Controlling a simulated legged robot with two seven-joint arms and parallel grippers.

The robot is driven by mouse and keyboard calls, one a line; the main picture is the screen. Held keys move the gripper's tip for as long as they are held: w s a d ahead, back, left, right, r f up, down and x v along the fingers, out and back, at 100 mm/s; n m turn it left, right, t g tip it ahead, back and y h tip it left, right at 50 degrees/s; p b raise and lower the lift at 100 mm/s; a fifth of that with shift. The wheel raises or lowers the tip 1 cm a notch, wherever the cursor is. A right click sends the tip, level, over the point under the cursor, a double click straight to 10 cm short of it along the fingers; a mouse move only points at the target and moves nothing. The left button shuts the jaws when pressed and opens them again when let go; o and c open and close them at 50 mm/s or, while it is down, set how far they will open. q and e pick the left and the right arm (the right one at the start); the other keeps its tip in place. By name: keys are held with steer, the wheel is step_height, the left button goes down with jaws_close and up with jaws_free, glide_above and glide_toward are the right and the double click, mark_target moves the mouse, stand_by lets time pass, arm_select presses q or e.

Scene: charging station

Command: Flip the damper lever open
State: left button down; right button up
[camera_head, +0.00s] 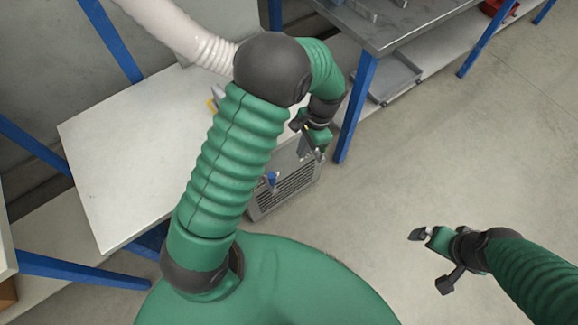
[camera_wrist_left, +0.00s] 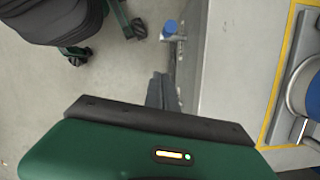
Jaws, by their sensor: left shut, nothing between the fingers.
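The damper lever has a blue handle (camera_head: 271,180) on the vented side of a grey box (camera_head: 290,193). In the left wrist view its blue knob (camera_wrist_left: 170,28) stands out from the edge of the box (camera_wrist_left: 225,75) on a short grey stem. My left gripper (camera_head: 320,154) is shut and empty, beside the box. In the left wrist view its closed fingers (camera_wrist_left: 160,88) are close to the box edge, apart from the knob. My right gripper (camera_head: 420,235) is over the open floor at the right, away from the box; its finger opening is unclear.
My left arm hides part of the pale table (camera_head: 115,190) and the box. A metal table (camera_head: 405,38) with a blue leg (camera_head: 355,110) stands close behind my left gripper. A grey tray (camera_head: 392,78) lies on its lower shelf. The floor at the right is clear.

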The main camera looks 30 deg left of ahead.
arm_select(q)
steer(key=s+a+f+b, duration=0.4)
steer(key=s+f, duration=0.1)
steer(key=f, duration=0.4)
steer(key=shift+s+a+f, duration=0.15)
steer(key=shift+s+f, duration=0.05)
steer(key=shift+f, duration=0.15)
